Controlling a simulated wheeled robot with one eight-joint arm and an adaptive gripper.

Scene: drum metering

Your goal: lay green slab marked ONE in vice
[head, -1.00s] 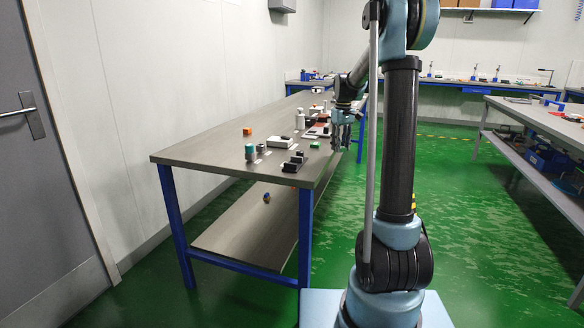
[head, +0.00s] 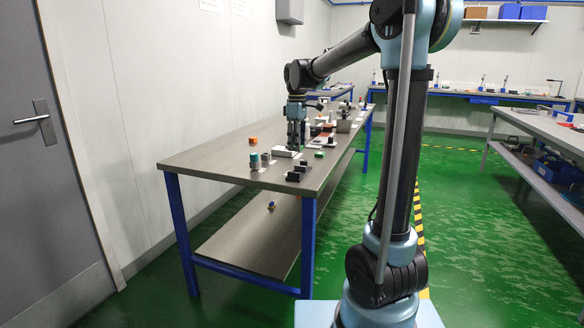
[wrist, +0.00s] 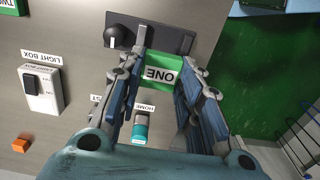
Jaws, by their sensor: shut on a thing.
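The green slab marked ONE (wrist: 161,74) is between the fingers of my gripper (wrist: 160,88) in the wrist view, its label upside down. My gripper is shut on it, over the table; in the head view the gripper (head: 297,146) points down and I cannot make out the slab. A dark fixture with a round knob (wrist: 176,38) lies beyond the slab in the wrist view, and stands near the table's front edge in the head view (head: 296,177). I cannot tell whether it is the vice. A grey block (head: 344,126) stands farther along the table.
A second green slab, marked TWO (wrist: 14,6), is cut off at the wrist view's corner. The light box (wrist: 40,90), an orange block (wrist: 20,145) and a teal cylinder (wrist: 140,130) also stand on the table (head: 205,158). Green floor (head: 240,300) lies beyond the table's right edge.

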